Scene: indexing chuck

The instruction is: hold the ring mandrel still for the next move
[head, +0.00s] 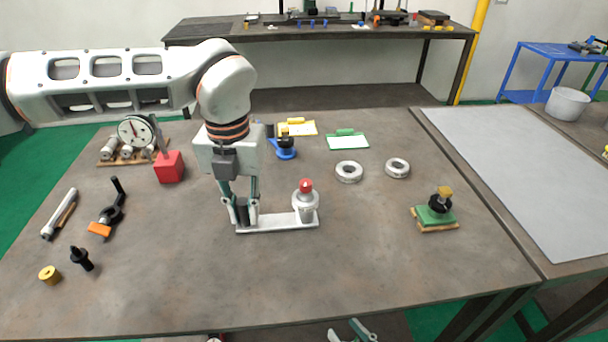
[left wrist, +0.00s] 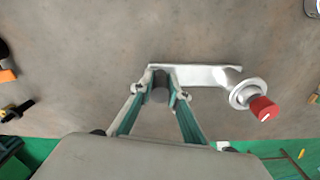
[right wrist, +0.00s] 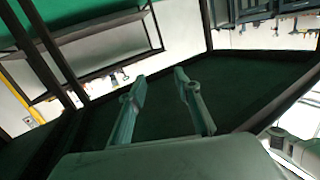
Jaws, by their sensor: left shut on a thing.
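The piece I take as the ring mandrel is a flat pale metal bar (head: 275,223) on the table, with a dark upright post (left wrist: 160,86) at its left end and a red-topped metal cylinder (head: 305,200) at its right end. My left gripper (head: 242,212) points down and is shut on the dark post; its fingers hide part of the post. In the left wrist view, the fingers press on both sides of it. My right gripper (right wrist: 158,80) is open and empty. In the head view, it shows low, beyond the table's front edge, away from the bar.
Two metal rings (head: 349,172) (head: 397,168) lie behind and right of the bar. A green block with a black and yellow part (head: 436,210) stands at right.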

